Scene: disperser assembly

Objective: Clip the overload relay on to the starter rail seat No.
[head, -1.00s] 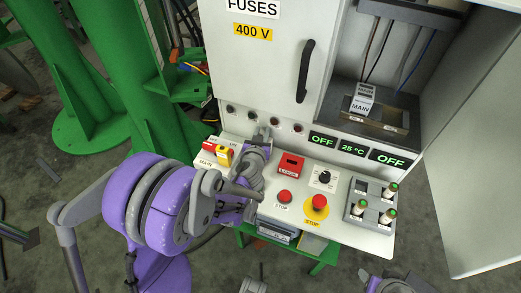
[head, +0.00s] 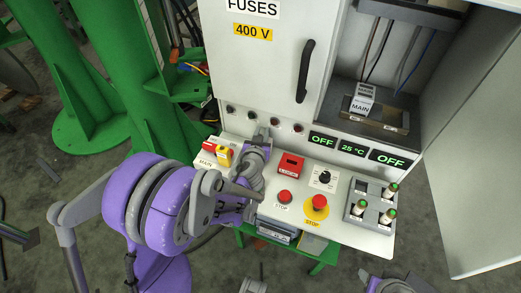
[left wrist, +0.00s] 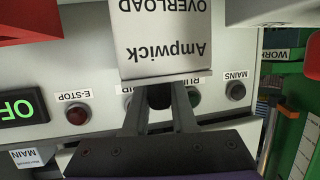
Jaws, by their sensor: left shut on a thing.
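The overload relay (left wrist: 165,45) is a pale block lettered "Ampwick OVERLOAD", upside down in the left wrist view. My left gripper (left wrist: 160,100) is shut on its near end. In the head view my left gripper (head: 262,142) is over the console's back left, in front of the cabinet's row of lamps; the relay is hard to make out there. A dark rail base (head: 378,117) lies in the open cabinet bay, with a grey block marked "MAIN" (head: 362,98) on it. Its small seat labels are too small to read. Grey parts, perhaps of my right arm, show at the bottom edge.
The console carries a red lockout box (head: 290,165), red stop buttons (head: 319,203), a knob and a fuse block (head: 372,203). The fuse door (head: 270,60) with its black handle stands left of the bay. Cables hang above the rail base.

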